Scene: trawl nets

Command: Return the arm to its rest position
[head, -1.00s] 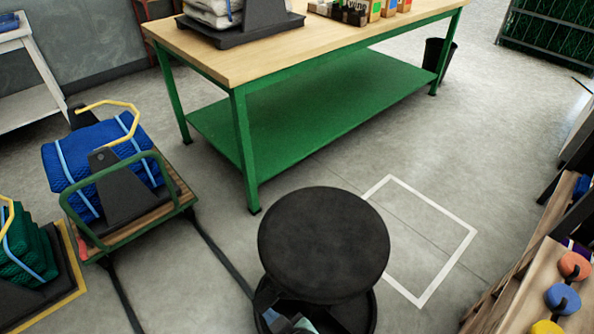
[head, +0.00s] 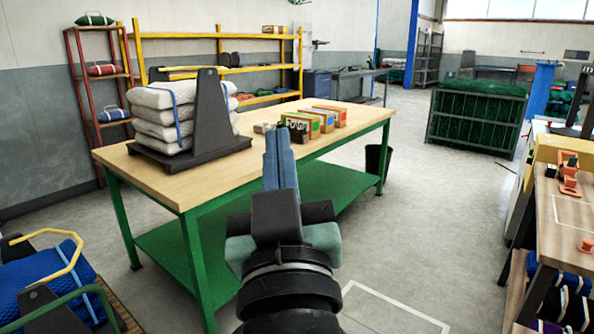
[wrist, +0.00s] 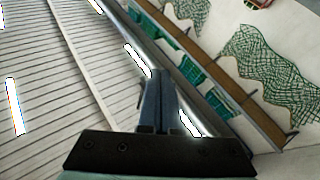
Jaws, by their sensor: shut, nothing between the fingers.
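My gripper (head: 280,160) is raised in front of the green-legged workbench in the head view, its fingers together and pointing up. In the wrist view my gripper (wrist: 157,85) shows its two fingers closed against each other with nothing between them. The wrist camera faces the ribbed ceiling (wrist: 60,70) with its bright lamps, and a wall with hanging green nets (wrist: 265,65). The arm stands free in the air and touches nothing that I can see.
The workbench (head: 165,185) carries folded white nets (head: 165,120) on a black stand and several small boxes (head: 325,118). A cart with a blue bundle (head: 40,290) is at lower left. A wooden side bench (head: 570,225) stands at right. Floor between is clear.

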